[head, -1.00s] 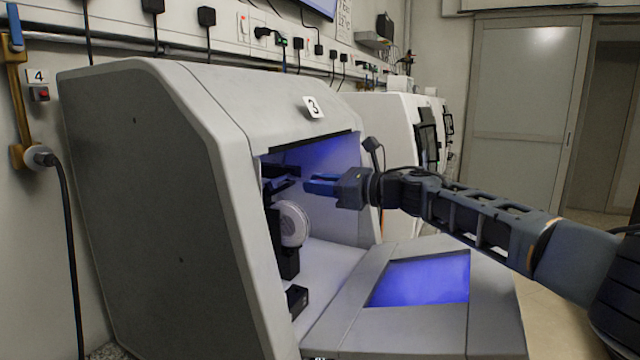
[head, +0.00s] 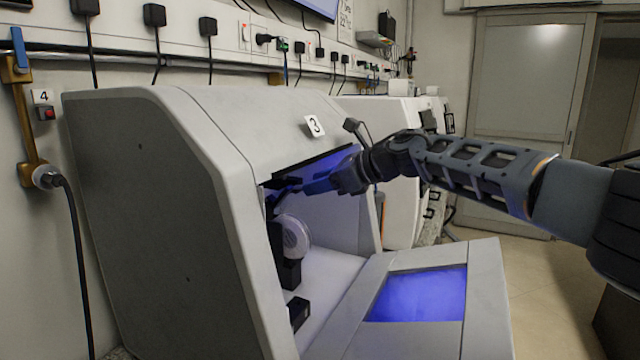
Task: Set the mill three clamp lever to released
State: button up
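Mill three (head: 190,165) is the pale grey machine marked with a "3" label (head: 315,125). Its front door (head: 345,320) is folded down and its chamber is lit blue. Inside, a pale round disc (head: 294,237) sits in a dark holder (head: 287,268). A dark, thin part that may be the clamp lever (head: 284,193) shows above the disc, at the chamber's upper left. My gripper (head: 308,187) reaches into the chamber from the right, its fingertips close to that part. Whether they touch it, and the finger gap, cannot be made out.
The chamber's top edge (head: 318,163) is just above my gripper. A small black block (head: 298,312) sits low in the chamber. Another white machine (head: 400,205) stands behind to the right. A valve with a blue handle (head: 19,50) and a black cable are at the left wall.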

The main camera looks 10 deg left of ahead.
jog(key=shift+d, duration=0.15)
jog(key=shift+b+v, duration=0.65)
jog(key=shift+v, duration=3.1)
